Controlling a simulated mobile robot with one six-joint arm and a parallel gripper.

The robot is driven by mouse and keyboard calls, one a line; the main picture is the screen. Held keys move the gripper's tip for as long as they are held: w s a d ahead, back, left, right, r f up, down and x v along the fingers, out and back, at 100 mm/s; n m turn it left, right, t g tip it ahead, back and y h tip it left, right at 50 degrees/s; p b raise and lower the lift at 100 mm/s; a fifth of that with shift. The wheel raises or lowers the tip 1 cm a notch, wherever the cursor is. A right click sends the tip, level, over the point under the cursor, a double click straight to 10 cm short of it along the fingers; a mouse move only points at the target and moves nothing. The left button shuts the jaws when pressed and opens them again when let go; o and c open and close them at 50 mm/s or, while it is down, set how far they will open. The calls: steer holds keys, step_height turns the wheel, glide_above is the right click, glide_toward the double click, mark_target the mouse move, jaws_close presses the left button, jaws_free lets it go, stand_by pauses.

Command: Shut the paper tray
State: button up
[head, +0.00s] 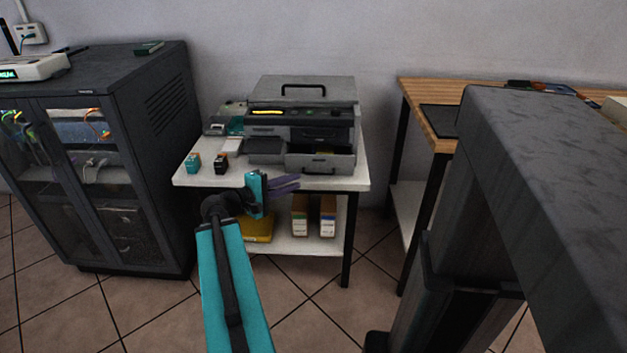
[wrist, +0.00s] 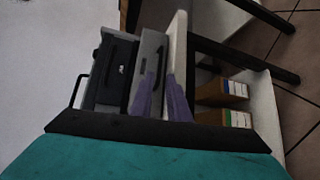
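The grey printer (head: 300,95) stands on a small white table against the wall. Its paper tray (head: 318,164) sticks out at the lower right of its front, with the dark inside showing from above. In the wrist view, which is turned on its side, the tray's light grey front (wrist: 150,68) and dark handle show. My gripper (head: 299,183) has purple fingers and is in front of the table, below and left of the tray. The fingers (wrist: 160,98) are apart with nothing between them; they overlap the tray front in the wrist view, and contact is not visible.
Teal and black cartridges (head: 220,163) stand left of the printer on the white table (head: 200,178). Two boxes (head: 300,220) and a yellow item (head: 259,230) sit on its lower shelf. A dark cabinet (head: 140,150) is at left, a wooden table (head: 434,112) at right.

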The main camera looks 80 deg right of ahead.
mark_target(313, 183)
steer(key=shift+s+d+f+b, duration=0.2)
steer(key=shift+s+d+b, duration=0.1)
steer(key=shift+b, duration=1.1)
steer(key=shift+b+x, duration=1.6)
steer(key=shift+x, duration=2.45)
steer(key=shift+s+r, duration=0.1)
steer(key=shift+r, duration=0.1)
jaws_close()
